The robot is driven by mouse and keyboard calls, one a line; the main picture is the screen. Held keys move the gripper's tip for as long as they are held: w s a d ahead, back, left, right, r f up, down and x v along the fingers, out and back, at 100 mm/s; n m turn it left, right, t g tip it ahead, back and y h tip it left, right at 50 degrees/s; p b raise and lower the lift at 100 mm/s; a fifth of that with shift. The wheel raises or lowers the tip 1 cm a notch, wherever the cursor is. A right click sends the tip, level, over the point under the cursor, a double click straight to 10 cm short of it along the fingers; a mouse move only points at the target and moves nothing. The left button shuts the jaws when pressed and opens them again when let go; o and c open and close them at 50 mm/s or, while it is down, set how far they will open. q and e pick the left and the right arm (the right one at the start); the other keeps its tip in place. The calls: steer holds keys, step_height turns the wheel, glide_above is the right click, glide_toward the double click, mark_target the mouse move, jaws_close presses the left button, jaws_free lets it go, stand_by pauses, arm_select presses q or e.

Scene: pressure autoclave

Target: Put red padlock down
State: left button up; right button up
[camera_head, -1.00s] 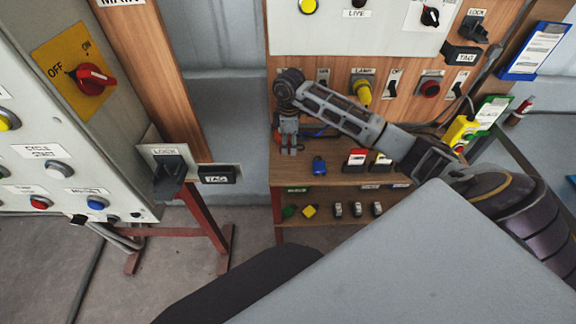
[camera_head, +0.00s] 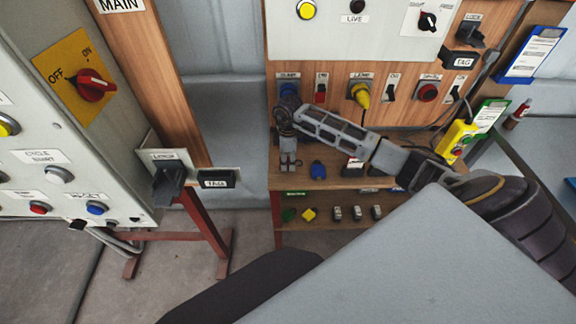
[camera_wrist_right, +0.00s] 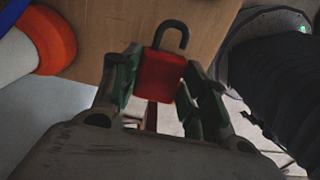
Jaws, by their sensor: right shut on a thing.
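The red padlock (camera_wrist_right: 160,75) shows in the right wrist view, with its dark shackle pointing up and hooked open at one side. My right gripper (camera_wrist_right: 158,88) is shut on its red body, one finger on each side. In the head view my right gripper (camera_head: 288,162) is at the left end of the wooden shelf, beside a blue padlock (camera_head: 318,170). The red padlock is hard to make out there. I cannot tell whether it touches the shelf. My left gripper is not in view.
The wooden shelf (camera_head: 340,180) has a blue padlock and small boxes on it, partly behind my right arm. A lower shelf (camera_head: 330,224) holds several small items.

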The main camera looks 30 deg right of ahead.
mark_target(288, 161)
step_height(288, 161, down, 3)
steer(key=shift+r, duration=0.15)
steer(key=shift+f, duration=0.25)
steer(key=shift+f, duration=0.1)
steer(key=o, duration=1.1)
step_height(288, 161, up, 11)
steer(key=shift+r, duration=0.6)
